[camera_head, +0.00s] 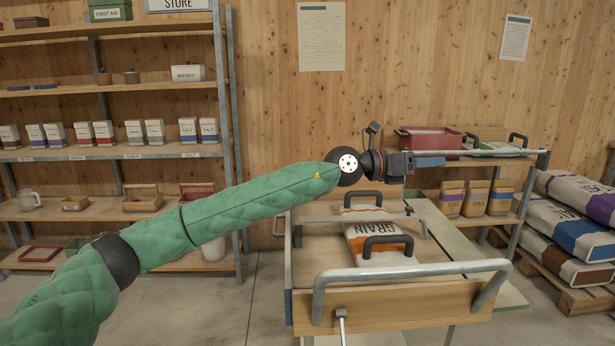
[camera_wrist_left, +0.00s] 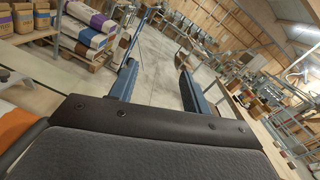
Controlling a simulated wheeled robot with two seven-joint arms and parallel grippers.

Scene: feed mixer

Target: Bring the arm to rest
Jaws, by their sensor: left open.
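My left arm, in a green padded sleeve, comes in from the left in the head view and reaches across the middle. Its gripper (camera_head: 432,161) is held up in the air above the right part of a wooden cart (camera_head: 400,308), pointing right. In the left wrist view the two blue fingers (camera_wrist_left: 158,80) stand apart with nothing between them, so it is open and empty. A bag marked GRAIN (camera_head: 378,258), white and orange, lies on the cart below the arm. My right gripper does not show.
Shelves with boxes and small bags (camera_head: 108,152) stand at the left. A low shelf with a red tray (camera_head: 430,141) and several upright bags (camera_head: 476,199) stands behind the gripper. Large sacks (camera_head: 578,215) are stacked at the right. Open floor shows in the wrist view.

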